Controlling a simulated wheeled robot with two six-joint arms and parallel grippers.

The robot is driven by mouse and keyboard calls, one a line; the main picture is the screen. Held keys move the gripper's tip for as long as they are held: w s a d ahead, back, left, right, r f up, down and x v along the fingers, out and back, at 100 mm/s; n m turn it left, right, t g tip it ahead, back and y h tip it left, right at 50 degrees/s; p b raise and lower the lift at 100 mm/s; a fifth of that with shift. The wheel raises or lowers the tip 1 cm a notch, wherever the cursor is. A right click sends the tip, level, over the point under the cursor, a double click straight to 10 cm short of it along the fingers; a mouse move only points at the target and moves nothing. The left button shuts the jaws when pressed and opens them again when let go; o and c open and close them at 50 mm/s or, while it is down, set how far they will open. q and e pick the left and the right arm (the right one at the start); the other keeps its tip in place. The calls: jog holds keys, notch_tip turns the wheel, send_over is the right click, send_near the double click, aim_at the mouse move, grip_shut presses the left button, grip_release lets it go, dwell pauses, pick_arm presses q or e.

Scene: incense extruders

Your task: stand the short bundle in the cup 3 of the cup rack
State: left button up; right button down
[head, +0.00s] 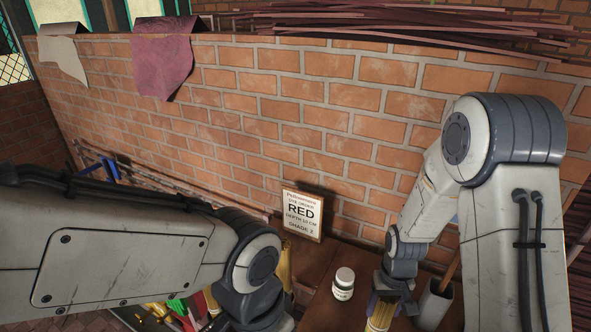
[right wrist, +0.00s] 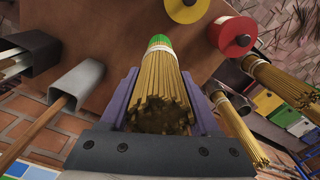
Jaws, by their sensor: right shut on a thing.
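My right gripper (right wrist: 160,95) has its purple fingers on both sides of a bundle (right wrist: 168,82) of tan sticks with a green far end. Its cut ends face the camera. The held bundle also shows at the bottom of the head view (head: 378,319), partly cut off by the frame. Whether it is the short one cannot be judged by size. At the right of the wrist view, other stick bundles (right wrist: 272,82) stand by dark round cups, which look like the cup rack (right wrist: 233,72); cup numbers are not readable. My left gripper is out of view.
A white jar (head: 343,284) stands left of the held bundle. A sign reading RED (head: 302,213) leans on the brick wall. Brown table surface lies beyond the bundle.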

notch_tip(320, 180, up, 9)
jog(key=p, duration=0.4)
jog(key=shift+r, duration=0.1)
notch_tip(320, 180, down, 14)
jog(key=b, duration=0.7)
jog(key=shift+r+b, duration=0.15)
jog(key=shift+b, duration=0.2)
notch_tip(320, 180, up, 15)
jog(key=p, duration=0.8)
jog(key=shift+f, duration=0.2)
notch_tip(320, 180, down, 14)
jog(key=b, duration=0.8)
jog(key=shift+f, duration=0.55)
jog(key=shift+r, duration=0.1)
jog(key=shift+w, duration=0.1)
